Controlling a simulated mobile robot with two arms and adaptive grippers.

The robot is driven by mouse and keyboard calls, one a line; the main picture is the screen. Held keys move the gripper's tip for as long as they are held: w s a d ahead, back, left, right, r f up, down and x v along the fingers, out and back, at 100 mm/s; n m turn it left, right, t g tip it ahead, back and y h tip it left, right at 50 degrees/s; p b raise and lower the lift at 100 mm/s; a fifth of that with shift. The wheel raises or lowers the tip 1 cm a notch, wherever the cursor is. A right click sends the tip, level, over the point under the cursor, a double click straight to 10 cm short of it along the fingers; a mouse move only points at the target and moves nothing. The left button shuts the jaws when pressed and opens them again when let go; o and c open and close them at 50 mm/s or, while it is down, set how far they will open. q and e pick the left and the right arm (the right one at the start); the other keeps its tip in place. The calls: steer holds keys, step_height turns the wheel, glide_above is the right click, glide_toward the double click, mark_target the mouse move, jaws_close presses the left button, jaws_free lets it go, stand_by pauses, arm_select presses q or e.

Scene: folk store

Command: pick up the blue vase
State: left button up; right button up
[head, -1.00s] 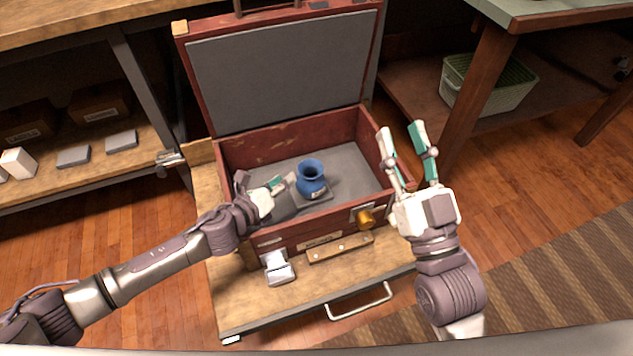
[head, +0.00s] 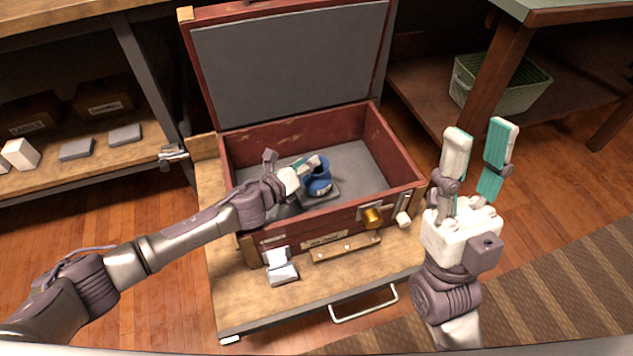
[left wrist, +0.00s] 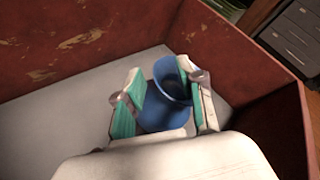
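The blue vase (head: 320,181) stands inside the open red case (head: 405,192), on a small dark pad on its grey floor. My left gripper (head: 310,165) is inside the case at the vase's left side and hides part of it. In the left wrist view the vase (left wrist: 165,108) is between the two teal-padded fingers of my left gripper (left wrist: 163,100). The fingers are spread, one on each side; whether either touches it is unclear. My right gripper (head: 480,160) is open and empty, in the air to the right of the case.
The raised case lid (head: 290,65) stands at the back. The case sits on a wooden-topped cart (head: 235,305) with a metal handle. A shelf with boxes (head: 105,95) is at left. A green basket (head: 515,90) sits under a table at right.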

arm_select(q)
steer(key=shift+w+d, duration=0.1)
steer(key=shift+w, duration=0.05)
jaws_close()
stand_by(0.4)
